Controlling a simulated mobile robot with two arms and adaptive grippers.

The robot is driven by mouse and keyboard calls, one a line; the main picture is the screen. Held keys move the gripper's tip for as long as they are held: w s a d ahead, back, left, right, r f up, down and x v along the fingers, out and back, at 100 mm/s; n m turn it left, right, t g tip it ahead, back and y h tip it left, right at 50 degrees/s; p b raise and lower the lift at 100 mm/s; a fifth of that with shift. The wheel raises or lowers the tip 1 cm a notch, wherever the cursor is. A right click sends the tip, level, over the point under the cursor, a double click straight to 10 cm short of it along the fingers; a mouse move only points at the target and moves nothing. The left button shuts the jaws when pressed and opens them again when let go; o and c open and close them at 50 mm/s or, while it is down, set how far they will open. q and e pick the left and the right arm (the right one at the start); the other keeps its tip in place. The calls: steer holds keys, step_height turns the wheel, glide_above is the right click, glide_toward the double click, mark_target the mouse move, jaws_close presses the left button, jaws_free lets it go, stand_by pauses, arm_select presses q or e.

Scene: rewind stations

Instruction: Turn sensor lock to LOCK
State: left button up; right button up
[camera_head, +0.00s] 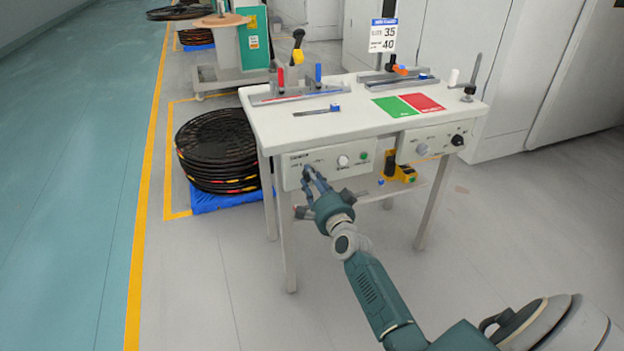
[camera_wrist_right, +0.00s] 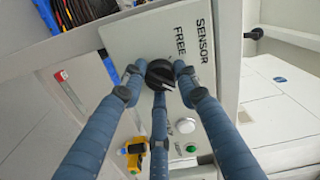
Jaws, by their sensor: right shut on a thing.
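The sensor lock is a black rotary knob (camera_wrist_right: 160,73) on a pale control panel (camera_head: 329,160) at the front left of the white table. In the right wrist view the words SENSOR and FREE stand beside it; the word LOCK is not visible there. My right gripper (camera_head: 311,174) reaches the panel, and its three blue fingers are shut around the knob; they also show in the right wrist view (camera_wrist_right: 160,80). In the head view the fingers hide the knob. I cannot clearly tell which mark the knob points to. My left gripper is not in view.
A white button (camera_wrist_right: 185,126) and a green button (camera_wrist_right: 191,149) sit on the same panel. A second panel (camera_head: 430,144) is at its right. The table (camera_head: 350,120) carries tools and a green-red mat (camera_head: 408,105). Black reels (camera_head: 217,150) are stacked on the floor at left.

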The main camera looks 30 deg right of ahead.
steer(key=shift+d+r, duration=0.15)
stand_by(0.4)
steer(key=o, duration=1.2)
steer(key=shift+c, duration=0.2)
steer(key=shift+s, duration=0.1)
steer(key=v, duration=1.1)
steer(key=shift+s, duration=0.4)
